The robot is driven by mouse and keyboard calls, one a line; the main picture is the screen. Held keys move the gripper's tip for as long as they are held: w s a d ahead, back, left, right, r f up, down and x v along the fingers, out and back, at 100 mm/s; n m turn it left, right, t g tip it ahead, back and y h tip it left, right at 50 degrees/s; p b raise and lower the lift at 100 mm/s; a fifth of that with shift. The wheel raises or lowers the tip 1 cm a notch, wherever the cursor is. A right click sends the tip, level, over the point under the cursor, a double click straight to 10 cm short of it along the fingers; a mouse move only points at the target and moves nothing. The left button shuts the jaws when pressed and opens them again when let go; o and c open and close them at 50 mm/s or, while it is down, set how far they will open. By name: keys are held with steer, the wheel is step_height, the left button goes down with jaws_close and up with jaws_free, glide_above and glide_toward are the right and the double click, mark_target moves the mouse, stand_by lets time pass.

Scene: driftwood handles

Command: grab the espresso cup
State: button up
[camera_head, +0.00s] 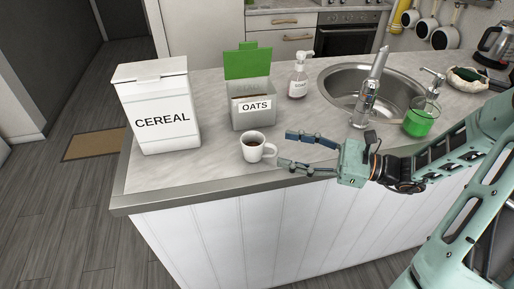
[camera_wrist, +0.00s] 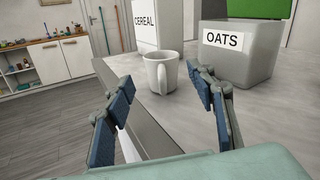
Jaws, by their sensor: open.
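The espresso cup (camera_head: 253,147) is white, upright and holds dark liquid. It stands near the front edge of the counter, in front of the oats box. In the wrist view the cup (camera_wrist: 161,73) is ahead of and between the two spread fingers, with its handle facing me. My gripper (camera_head: 285,149) is open and empty, just right of the cup in the head view. The wrist view shows my gripper (camera_wrist: 165,112) with a gap between the fingertips and the cup. The fingers do not appear to touch it.
The oats box (camera_head: 253,108) stands behind the cup and the cereal box (camera_head: 160,120) to its left. The counter (camera_head: 215,172) left of the cup is clear.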

mark_target(275, 146)
steer(key=x, duration=0.4)
steer(key=shift+s+a, duration=0.1)
steer(key=shift+a, duration=0.05)
steer(key=shift+x, duration=3)
steer(key=shift+f, duration=0.1)
steer(key=shift+c, duration=0.7)
steer(key=c, duration=1)
